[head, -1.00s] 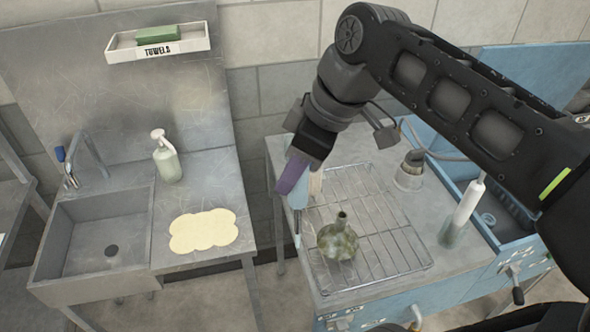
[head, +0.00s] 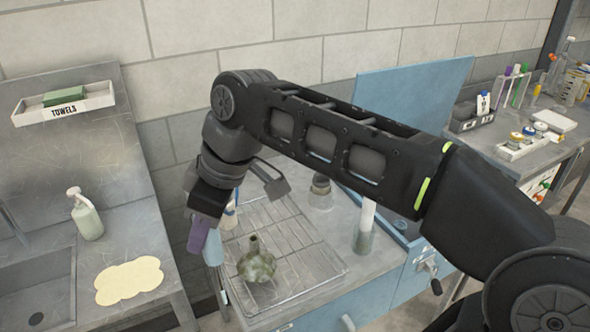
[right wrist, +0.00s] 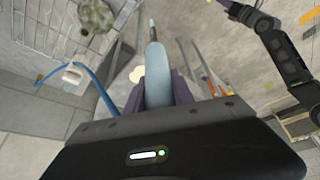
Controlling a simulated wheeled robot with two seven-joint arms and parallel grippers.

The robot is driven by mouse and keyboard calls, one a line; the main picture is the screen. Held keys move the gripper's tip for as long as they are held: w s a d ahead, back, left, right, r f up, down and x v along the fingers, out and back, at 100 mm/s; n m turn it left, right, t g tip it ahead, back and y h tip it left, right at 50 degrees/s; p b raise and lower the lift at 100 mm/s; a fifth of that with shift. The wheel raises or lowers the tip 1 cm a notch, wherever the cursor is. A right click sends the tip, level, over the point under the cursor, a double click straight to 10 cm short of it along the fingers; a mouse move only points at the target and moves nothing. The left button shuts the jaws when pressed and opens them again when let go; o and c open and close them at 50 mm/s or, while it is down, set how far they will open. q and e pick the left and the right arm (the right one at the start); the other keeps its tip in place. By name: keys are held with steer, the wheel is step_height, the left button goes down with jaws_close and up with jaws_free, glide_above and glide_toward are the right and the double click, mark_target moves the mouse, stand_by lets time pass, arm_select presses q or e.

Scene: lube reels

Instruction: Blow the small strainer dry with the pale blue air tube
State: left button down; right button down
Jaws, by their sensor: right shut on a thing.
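My right gripper (head: 205,240) has purple fingers and points down at the left end of the steel bench. It is shut on the pale blue air tube (right wrist: 157,75), which extends ahead of the fingers to a narrow tip in the right wrist view. In the head view a little of the tube (head: 214,250) shows beside the fingers. I cannot make out the small strainer in either view. Part of my left arm (right wrist: 280,50) shows at the upper right of the wrist view; its finger opening is too cut off to judge.
A wire rack (head: 300,262) on the bench holds a mottled green flask (head: 256,262). A clear cylinder with a white top (head: 365,225) stands right of it. A sink bench (head: 150,225) with a pump bottle (head: 85,215) and a cream cloth (head: 128,281) is at left, across a gap.

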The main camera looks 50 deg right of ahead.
steer(key=w+a+f+m+h+b, duration=0.1)
steer(key=w+a+f+m, duration=0.1)
steer(key=w+f, duration=0.5)
steer(key=w+a+f+m+h+b, duration=0.1)
steer(key=w+f+m, duration=0.3)
steer(key=w+f, duration=0.4)
step_height(320, 180, down, 5)
steer(key=shift+w+a+f+m+t+h, duration=0.15)
steer(key=shift+w+a+m+t+h, duration=0.2)
steer(key=shift+a, duration=0.3)
